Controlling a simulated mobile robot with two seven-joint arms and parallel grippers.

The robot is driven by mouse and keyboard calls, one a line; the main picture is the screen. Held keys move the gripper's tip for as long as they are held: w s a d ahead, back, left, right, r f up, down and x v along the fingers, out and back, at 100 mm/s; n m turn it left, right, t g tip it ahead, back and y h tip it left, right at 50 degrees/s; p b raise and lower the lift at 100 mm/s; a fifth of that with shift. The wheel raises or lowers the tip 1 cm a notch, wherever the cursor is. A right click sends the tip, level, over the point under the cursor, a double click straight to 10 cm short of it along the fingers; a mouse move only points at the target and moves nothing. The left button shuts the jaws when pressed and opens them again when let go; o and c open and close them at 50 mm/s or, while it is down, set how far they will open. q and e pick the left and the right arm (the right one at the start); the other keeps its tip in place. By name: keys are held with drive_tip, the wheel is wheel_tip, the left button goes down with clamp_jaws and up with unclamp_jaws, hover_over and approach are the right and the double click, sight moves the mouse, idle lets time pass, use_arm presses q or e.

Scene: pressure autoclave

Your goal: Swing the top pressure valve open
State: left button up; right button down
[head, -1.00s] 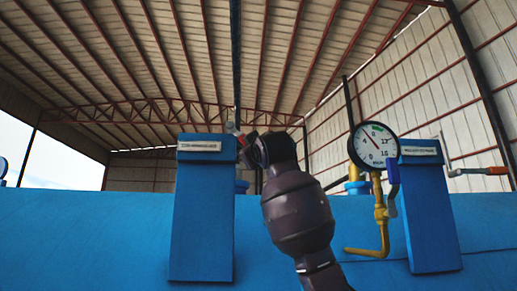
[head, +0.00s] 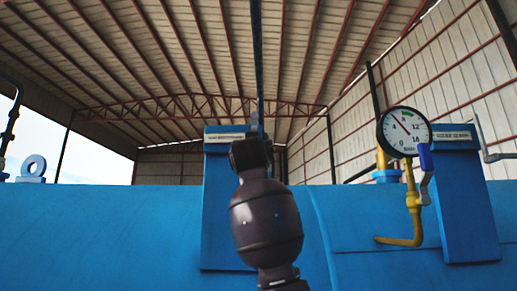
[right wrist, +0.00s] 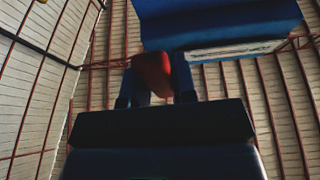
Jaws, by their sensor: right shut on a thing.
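The red handle of the valve (right wrist: 152,75) shows in the right wrist view, between the two fingers of my right gripper (right wrist: 155,88). The gripper is shut on it. In the head view my right gripper (head: 250,152) is in front of the upper part of the left blue post (head: 226,220) and hides the handle. A small grey metal piece (head: 254,122) stands up just above the gripper; the rest of the valve is hidden. My left gripper is not in view.
A pressure gauge (head: 404,132) on a yellow pipe (head: 416,220) stands to the right, beside a second blue post (head: 466,200) with a grey lever (head: 497,157). The blue vessel (head: 110,235) spans below. A ring lug (head: 33,165) is at left.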

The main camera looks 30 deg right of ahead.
drive_tip(key=shift+a+f, duration=0.1)
idle(0.3)
drive_tip(key=c, duration=0.9)
unclamp_jaws()
drive_tip(key=shift+w, duration=0.1)
drive_tip(key=shift+s+a+f, duration=0.15)
drive_tip(key=shift+s+a, duration=0.05)
drive_tip(key=shift+s, duration=0.15)
drive_tip(key=b+v, duration=0.2)
drive_tip(key=v, duration=0.8)
drive_tip(key=shift+a, duration=0.1)
